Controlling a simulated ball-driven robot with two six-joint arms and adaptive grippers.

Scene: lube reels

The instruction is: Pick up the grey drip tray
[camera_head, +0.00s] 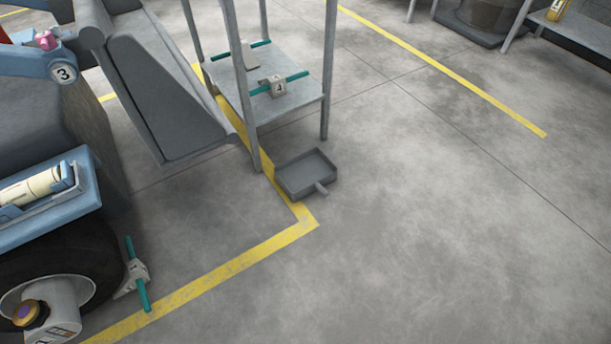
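The grey drip tray (305,173) lies on the concrete floor near the middle of the head view. The pan looks empty. Neither of my grippers shows in this view.
The grey stand (300,108) holds teal-handled parts on its lower shelf, one marked 4 (278,87). A blue vehicle with a black tyre (95,250) stands at left, another teal-handled part (136,275) beside it. Floor to the right is clear.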

